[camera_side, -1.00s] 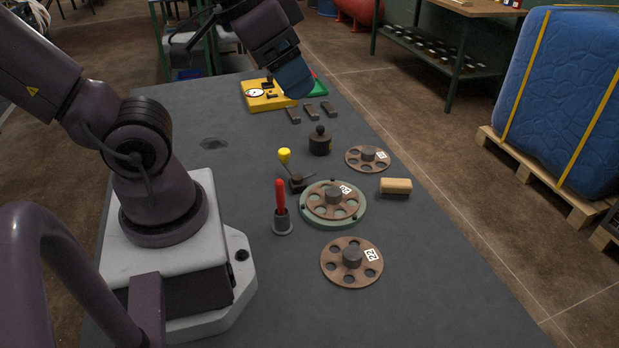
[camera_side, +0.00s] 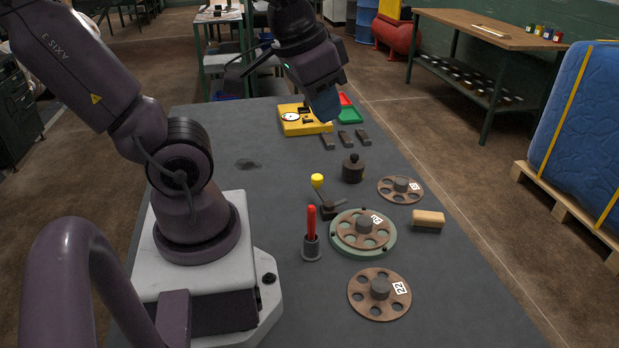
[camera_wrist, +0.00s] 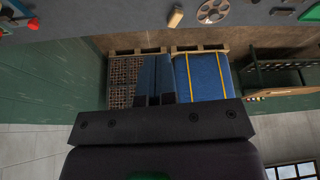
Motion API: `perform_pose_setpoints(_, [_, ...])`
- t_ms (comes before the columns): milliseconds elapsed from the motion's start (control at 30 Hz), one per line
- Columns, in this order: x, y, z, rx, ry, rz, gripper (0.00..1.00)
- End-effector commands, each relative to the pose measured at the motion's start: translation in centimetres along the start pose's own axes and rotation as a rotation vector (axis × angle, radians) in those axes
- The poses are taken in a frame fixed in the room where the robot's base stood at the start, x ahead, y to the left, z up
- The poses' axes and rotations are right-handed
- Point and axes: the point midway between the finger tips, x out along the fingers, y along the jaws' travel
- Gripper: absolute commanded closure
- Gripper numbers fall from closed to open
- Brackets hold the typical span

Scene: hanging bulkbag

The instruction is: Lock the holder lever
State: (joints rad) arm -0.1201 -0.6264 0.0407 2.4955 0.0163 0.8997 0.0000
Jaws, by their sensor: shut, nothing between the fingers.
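The holder (camera_side: 388,245) is a round green base with a brown holed disc (camera_side: 347,239) seated on it, in the side view. The holder lever (camera_side: 317,181) has a yellow knob, and its arm stands up at a tilt from a dark mount (camera_side: 329,208) at the holder's upper left. My gripper (camera_side: 324,112) has dark blue fingers and is shut and empty. It is in the air toward the far end of the table, well away from the lever. In the wrist view, my gripper (camera_wrist: 157,80) points past the table, and I cannot make out the lever there.
A red-handled tool (camera_side: 311,225) stands upright left of the holder. Loose discs lie in front (camera_side: 365,307) and behind (camera_side: 388,187). A dark knobbed weight (camera_side: 353,170), a brush (camera_side: 428,219), dark blocks (camera_side: 344,140) and a yellow device (camera_side: 290,127) are also on the table.

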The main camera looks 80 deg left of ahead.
Motion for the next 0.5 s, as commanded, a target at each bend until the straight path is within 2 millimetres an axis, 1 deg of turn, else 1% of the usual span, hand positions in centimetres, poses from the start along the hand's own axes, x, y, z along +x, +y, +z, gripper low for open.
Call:
perform_pose_setpoints(33, [1.2,-2.1,0.1,-0.048,-0.053,-0.043,1.0])
perform_pose_setpoints(67, [1.8,-3.5,0.0,-0.068,-0.073,-0.075,1.0])
perform_pose_setpoints(100, [2.6,-5.5,0.0,-0.095,-0.094,-0.124,1.0])
perform_pose_setpoints(167, [3.8,-8.8,0.0,-0.126,-0.115,-0.204,1.0])
perform_pose_setpoints(200, [4.5,-11.1,0.2,-0.143,-0.126,-0.259,1.0])
perform_pose_setpoints(267, [5.4,-14.5,0.5,-0.156,-0.134,-0.339,1.0])
perform_pose_setpoints(300, [6.0,-16.7,0.8,-0.158,-0.138,-0.389,1.0])
perform_pose_setpoints(400, [7.2,-21.6,1.8,-0.138,-0.14,-0.49,1.0])
perform_pose_setpoints(500, [8.3,-25.5,3.1,-0.091,-0.136,-0.552,1.0])
